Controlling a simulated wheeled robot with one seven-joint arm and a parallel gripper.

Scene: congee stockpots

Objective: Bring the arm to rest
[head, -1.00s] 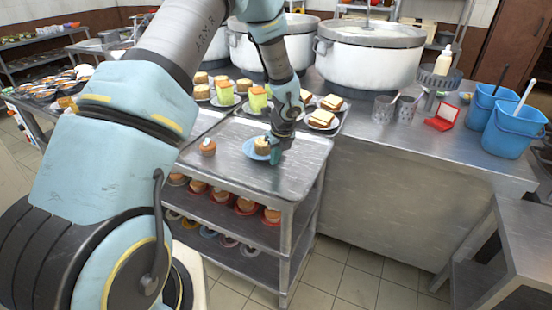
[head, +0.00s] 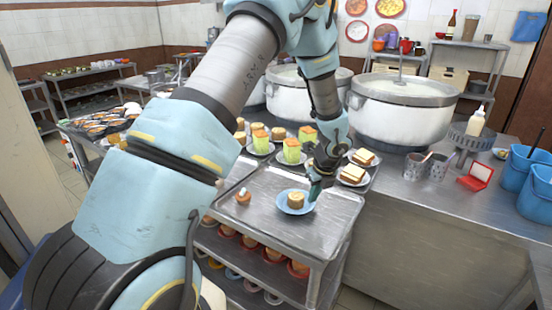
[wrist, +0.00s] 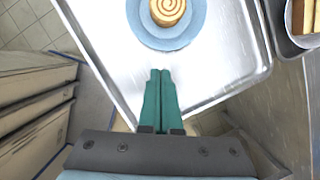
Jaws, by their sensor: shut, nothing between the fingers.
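My gripper (head: 316,188) is in the head view above the metal tray top of the cart (head: 262,212), just right of a blue plate (head: 284,205) with a round rolled cake (head: 296,200) on it. In the wrist view, the green fingers of my gripper (wrist: 160,75) are shut together with nothing between them. The fingertips point towards the blue plate (wrist: 150,42) and its spiral-topped cake (wrist: 167,11), a short way off in the picture. My arm stretches over the left and middle of the head view and hides part of the room.
A small pastry (head: 243,197) stands on the tray's left. Plates with green cakes (head: 292,150) and sandwiches (head: 353,174) stand behind. Large white stockpots (head: 398,115) stand on the back counter.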

